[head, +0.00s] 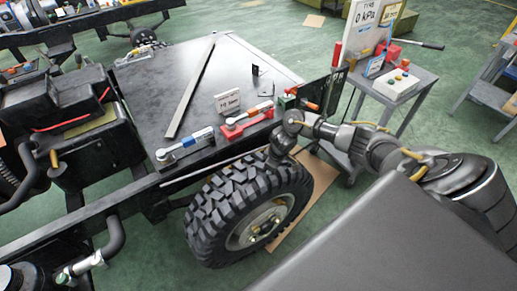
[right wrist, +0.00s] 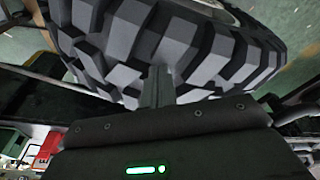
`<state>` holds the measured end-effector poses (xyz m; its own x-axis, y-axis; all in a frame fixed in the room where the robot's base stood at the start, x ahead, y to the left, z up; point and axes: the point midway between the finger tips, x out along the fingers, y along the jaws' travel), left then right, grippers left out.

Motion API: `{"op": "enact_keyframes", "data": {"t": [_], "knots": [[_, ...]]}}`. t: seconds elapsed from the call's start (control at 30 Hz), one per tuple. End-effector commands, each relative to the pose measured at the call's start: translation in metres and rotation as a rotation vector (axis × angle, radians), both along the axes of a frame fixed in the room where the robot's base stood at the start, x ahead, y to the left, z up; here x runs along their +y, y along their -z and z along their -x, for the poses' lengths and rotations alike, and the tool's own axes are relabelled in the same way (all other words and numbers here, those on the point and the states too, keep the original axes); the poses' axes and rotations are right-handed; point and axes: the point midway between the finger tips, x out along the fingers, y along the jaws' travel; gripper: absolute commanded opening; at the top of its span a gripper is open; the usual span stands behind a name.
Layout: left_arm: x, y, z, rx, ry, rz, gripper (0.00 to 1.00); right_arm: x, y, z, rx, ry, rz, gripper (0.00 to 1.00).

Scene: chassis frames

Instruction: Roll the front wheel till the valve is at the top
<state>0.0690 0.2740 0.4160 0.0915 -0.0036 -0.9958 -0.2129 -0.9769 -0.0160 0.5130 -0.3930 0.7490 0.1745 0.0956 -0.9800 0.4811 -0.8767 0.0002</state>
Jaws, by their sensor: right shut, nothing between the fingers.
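The front wheel (head: 215,212) has a chunky black tyre and a pale grey rim with a hub (head: 262,224) facing right. It stands upright beside the chassis frame. Small yellowish parts show at the hub, but I cannot tell the valve from them. My right gripper (head: 277,163) is at the top of the tyre, its tips at the tread. In the right wrist view the fingers (right wrist: 158,85) are shut together with nothing between them, pointing at the tyre blocks (right wrist: 200,45). Whether they touch the rubber I cannot tell. My left gripper is not in view.
A dark flat deck (head: 225,80) behind the wheel carries a long bar (head: 190,88), a blue-handled tool (head: 185,145) and a red holder (head: 246,122). A grey cart (head: 412,82) with a gauge sign stands at the back right. Cardboard (head: 305,205) lies under the wheel.

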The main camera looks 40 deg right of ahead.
Motion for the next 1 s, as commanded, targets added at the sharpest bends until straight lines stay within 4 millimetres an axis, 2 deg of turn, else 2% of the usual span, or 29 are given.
{"op": "enact_keyframes", "data": {"t": [0.73,1.0], "knots": [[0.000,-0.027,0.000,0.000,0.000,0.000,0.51,0.028,-0.007,-0.001,0.000,0.000,0.000,0.00],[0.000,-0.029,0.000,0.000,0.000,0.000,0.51,0.032,-0.006,0.000,0.001,0.000,0.000,0.00]]}}
